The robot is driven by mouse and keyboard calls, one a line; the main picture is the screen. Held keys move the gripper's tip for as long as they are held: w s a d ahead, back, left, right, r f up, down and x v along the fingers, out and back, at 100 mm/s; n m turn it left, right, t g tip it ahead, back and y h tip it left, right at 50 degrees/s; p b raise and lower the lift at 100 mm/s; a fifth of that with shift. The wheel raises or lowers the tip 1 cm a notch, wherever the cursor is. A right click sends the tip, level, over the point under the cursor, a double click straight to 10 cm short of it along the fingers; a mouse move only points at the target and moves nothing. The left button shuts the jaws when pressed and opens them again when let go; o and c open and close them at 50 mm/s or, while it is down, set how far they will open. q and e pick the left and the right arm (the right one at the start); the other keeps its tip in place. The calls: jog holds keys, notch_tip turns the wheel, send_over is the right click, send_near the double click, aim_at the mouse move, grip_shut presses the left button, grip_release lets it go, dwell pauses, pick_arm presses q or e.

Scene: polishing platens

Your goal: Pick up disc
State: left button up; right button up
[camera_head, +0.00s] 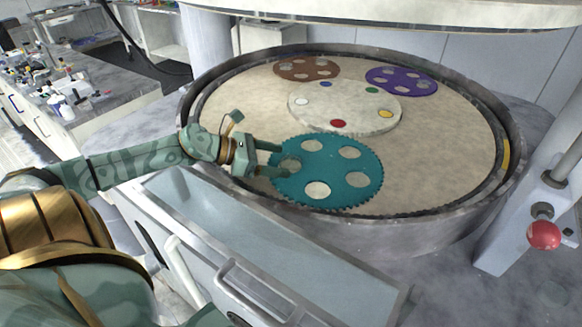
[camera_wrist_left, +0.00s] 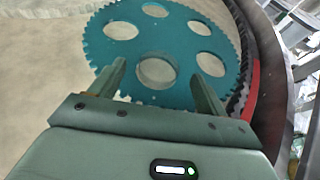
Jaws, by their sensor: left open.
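A teal toothed carrier (camera_head: 332,170) with several round openings lies flat on the beige platen; it also shows in the wrist view (camera_wrist_left: 120,45). In its opening nearest my left gripper sits a round, teal-grey disc-like piece (camera_wrist_left: 157,70) with a visible rim; whether it is a separate disc is hard to tell. It is partly visible in the head view (camera_head: 290,164). The other openings show the pale platen. My left gripper (camera_head: 275,160) is open, its two fingers on either side of this opening, apparently just above the carrier. My right gripper is out of view.
Brown (camera_head: 307,68) and purple (camera_head: 401,81) carriers lie farther back. A pale central plate (camera_head: 345,106) has coloured spots. A raised grey rim (camera_head: 400,232) rings the platen, and a large upper plate (camera_head: 400,12) hangs above. A red knob (camera_head: 543,235) stands at right.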

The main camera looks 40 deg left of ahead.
aim_at(291, 164)
pick_arm(q)
jog(key=shift+x, duration=1.25)
jog(key=shift+f, duration=0.1)
jog(key=shift+c, duration=0.8)
jog(key=shift+d+f, duration=0.1)
jog(key=c, duration=1)
jog(key=shift+o, duration=0.2)
